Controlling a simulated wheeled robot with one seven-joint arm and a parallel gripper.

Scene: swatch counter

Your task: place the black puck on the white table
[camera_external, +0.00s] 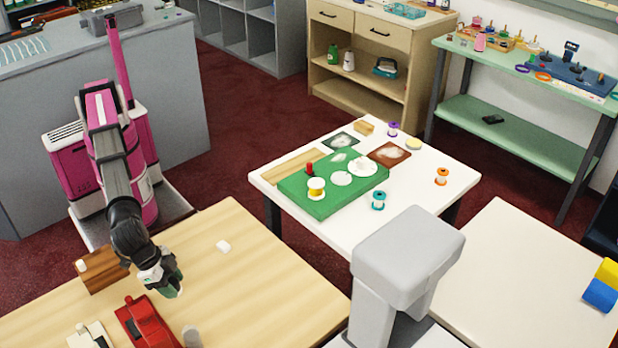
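I cannot make out a black puck for certain in this view. The white table (432,171) stands in the middle, with a green board (322,203) and small items on it. A second white-topped table (522,262) stands at the lower right. My gripper (172,288) points down over the light wooden table (262,275) at the lower left. Its fingers are small and partly hidden, so I cannot tell whether it is open or holds something.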

